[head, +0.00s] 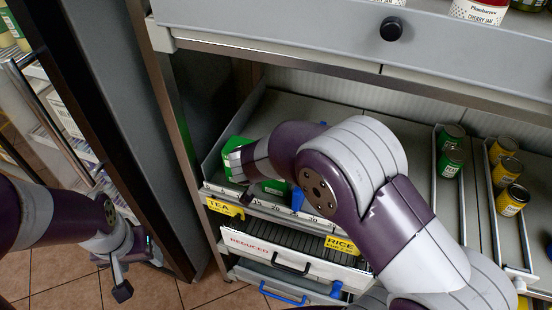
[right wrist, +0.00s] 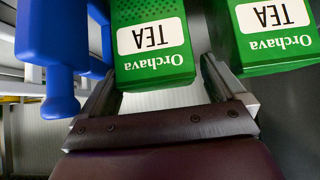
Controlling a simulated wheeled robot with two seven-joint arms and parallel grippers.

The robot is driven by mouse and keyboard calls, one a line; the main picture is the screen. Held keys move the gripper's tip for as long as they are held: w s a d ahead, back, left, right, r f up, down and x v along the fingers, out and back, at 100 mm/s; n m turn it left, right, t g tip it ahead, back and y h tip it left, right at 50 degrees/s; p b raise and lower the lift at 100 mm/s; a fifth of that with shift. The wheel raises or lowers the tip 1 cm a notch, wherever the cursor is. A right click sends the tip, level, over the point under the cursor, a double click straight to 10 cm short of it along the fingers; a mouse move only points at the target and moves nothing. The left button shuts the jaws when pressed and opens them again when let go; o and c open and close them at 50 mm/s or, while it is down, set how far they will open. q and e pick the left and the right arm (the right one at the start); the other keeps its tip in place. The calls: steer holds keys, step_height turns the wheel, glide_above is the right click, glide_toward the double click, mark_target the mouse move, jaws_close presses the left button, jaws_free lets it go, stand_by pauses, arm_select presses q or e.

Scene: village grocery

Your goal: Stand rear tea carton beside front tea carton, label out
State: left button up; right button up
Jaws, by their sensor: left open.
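Two green Orchava tea cartons show side by side in the right wrist view, with their TEA labels upside down in the picture. One carton (right wrist: 152,65) is between my right gripper's fingers (right wrist: 160,82). A narrow gap shows on its right side, and the left finger is close to its edge. The other carton (right wrist: 275,50) stands to the right, outside the fingers. In the head view one green carton (head: 232,155) is at the left end of the shelf and another green part (head: 275,187) shows below my right arm. My left gripper (head: 120,275) is open and empty, low at left.
A blue peg-like part (right wrist: 55,65) is close beside the left finger; blue also shows at the shelf front (head: 297,199). A yellow TEA tag (head: 224,207) is on the shelf edge. Green cans (head: 450,160) and yellow cans (head: 509,200) stand in lanes at right. A drawer overhangs above.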

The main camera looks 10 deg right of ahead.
steer(key=v, duration=1.3)
steer(key=s+f+n+g+y+p, duration=0.3)
steer(key=s+f+n+g+y, duration=0.15)
steer(key=s+n, duration=0.55)
steer(key=s+d+r+m+g+p, duration=0.1)
steer(key=d+r+m+p, duration=0.2)
steer(key=d, duration=0.6)
steer(key=shift+s+d+r+p, duration=0.2)
steer(key=shift+s+d+p, duration=0.1)
steer(key=shift+p, duration=0.25)
